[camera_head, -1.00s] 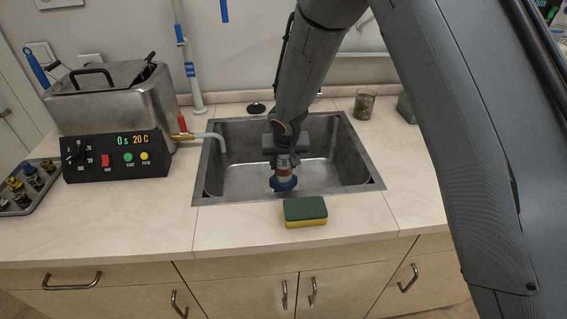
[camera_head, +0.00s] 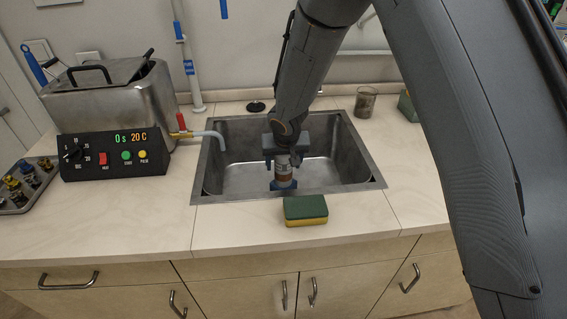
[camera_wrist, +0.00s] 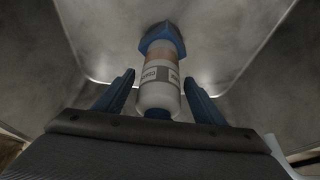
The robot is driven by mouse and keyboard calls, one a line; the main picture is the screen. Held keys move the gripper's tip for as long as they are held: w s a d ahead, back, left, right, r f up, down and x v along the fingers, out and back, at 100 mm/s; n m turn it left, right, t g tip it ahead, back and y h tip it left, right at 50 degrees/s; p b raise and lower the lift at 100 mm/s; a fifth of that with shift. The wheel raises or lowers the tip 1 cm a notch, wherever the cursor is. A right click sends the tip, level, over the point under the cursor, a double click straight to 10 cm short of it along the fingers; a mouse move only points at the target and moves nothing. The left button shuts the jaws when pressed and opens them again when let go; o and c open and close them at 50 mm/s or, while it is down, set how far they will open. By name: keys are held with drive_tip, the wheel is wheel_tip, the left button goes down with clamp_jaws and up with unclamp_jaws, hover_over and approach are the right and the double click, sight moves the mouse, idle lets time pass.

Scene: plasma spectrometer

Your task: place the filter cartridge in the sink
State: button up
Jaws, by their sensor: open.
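The filter cartridge (camera_wrist: 158,85) has a white labelled body, a copper-brown band and a blue hexagonal end. In the wrist view it lies between the two blue fingers of my gripper (camera_wrist: 160,92), with gaps on both sides. In the head view the cartridge (camera_head: 283,168) is within the sink outline, just below my gripper (camera_head: 283,160). My gripper is open and over the sink (camera_head: 222,182), a grey metal basin set in the counter. I cannot tell for sure whether the cartridge touches the basin floor.
A green and yellow sponge (camera_head: 306,210) lies on the counter at the sink's front rim. A metal bath with a control panel (camera_head: 115,153) and a tap spout (camera_head: 205,135) stand left. A tray of small fittings (camera_head: 28,185) is far left.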

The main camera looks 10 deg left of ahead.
drive_tip(key=shift+r, duration=0.15)
drive_tip(key=shift+r+p, duration=0.75)
drive_tip(key=shift+p, duration=0.5)
drive_tip(key=b+v, duration=0.2)
drive_tip(key=v, duration=0.9)
drive_tip(key=shift+r, duration=0.2)
drive_tip(key=s+d, duration=0.4)
drive_tip(key=d, duration=0.4)
drive_tip(key=s+d+r+m+g+h, duration=0.1)
drive_tip(key=s+d, duration=0.4)
drive_tip(key=d, duration=0.3)
drive_tip(key=s+d+r+m+g, duration=0.1)
drive_tip(key=s+d, duration=0.4)
drive_tip(key=d, duration=0.3)
drive_tip(key=shift+m+g, duration=0.4)
drive_tip(key=shift+g, duration=0.3)
drive_tip(key=s+d, duration=0.1)
drive_tip(key=s, duration=0.1)
drive_tip(key=s+d, duration=0.2)
drive_tip(key=s, duration=0.1)
drive_tip(key=s+d, duration=0.1)
drive_tip(key=s, duration=0.1)
drive_tip(key=shift+s+d+f, duration=0.15)
drive_tip(key=shift+d+f, duration=0.05)
drive_tip(key=shift+c, duration=0.4)
